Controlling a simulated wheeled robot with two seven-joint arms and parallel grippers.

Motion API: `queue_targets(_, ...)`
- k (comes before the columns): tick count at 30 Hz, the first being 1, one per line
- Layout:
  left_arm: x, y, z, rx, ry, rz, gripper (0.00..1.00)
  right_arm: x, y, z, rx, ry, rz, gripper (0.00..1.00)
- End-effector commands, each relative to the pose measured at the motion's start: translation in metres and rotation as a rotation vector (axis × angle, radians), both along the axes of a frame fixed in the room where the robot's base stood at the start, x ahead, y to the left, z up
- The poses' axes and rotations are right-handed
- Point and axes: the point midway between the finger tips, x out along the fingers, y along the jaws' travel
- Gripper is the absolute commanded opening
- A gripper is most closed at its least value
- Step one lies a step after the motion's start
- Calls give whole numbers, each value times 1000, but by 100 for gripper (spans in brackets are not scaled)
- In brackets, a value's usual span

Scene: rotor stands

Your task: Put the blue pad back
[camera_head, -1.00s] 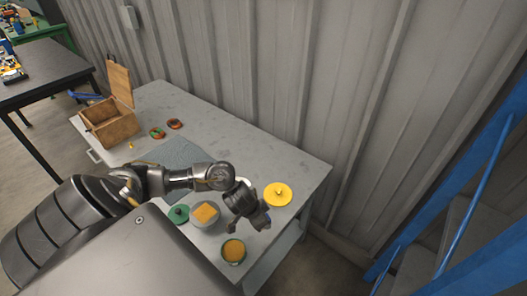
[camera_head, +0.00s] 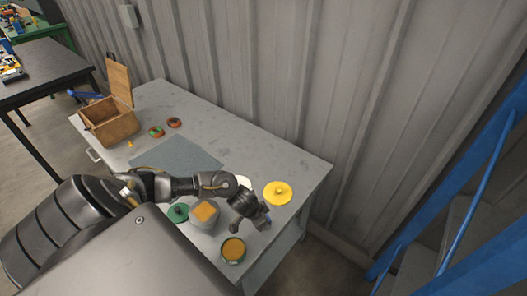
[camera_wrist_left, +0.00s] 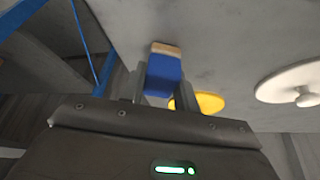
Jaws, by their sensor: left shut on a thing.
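The blue pad (camera_wrist_left: 163,76) has a tan layer at its far end. In the left wrist view it sits between the two fingers of my left gripper (camera_wrist_left: 164,85), which is shut on it. In the head view my left gripper (camera_head: 263,223) is near the right part of the grey table, between the yellow lid (camera_head: 279,193) and a round green-rimmed tub with orange inside (camera_head: 233,251). Only a small blue bit of the pad shows there. I cannot tell the pad's height above the table. My right gripper is not in view.
A grey container with an orange square (camera_head: 205,211) and a green knobbed lid (camera_head: 178,213) stand left of the hand. A white knobbed lid (camera_wrist_left: 297,84) lies partly behind the arm. A grey mat (camera_head: 172,158) and an open wooden box (camera_head: 109,122) are farther left.

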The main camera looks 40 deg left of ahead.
Motion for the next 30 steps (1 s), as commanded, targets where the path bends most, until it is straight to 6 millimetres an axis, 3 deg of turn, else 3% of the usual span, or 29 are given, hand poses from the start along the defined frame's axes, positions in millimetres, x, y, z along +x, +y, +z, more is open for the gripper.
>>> queue_targets(4,0,0,-4,0,0,1,12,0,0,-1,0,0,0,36)
queue_targets(5,0,0,-3,0,0,1,34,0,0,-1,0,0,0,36)
queue_targets(9,0,0,-3,0,0,0,52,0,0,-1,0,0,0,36)
queue_targets(20,0,0,3,1,-2,-1,52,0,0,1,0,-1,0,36)
queue_targets(30,-23,10,64,2,-3,-3,52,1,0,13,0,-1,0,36)
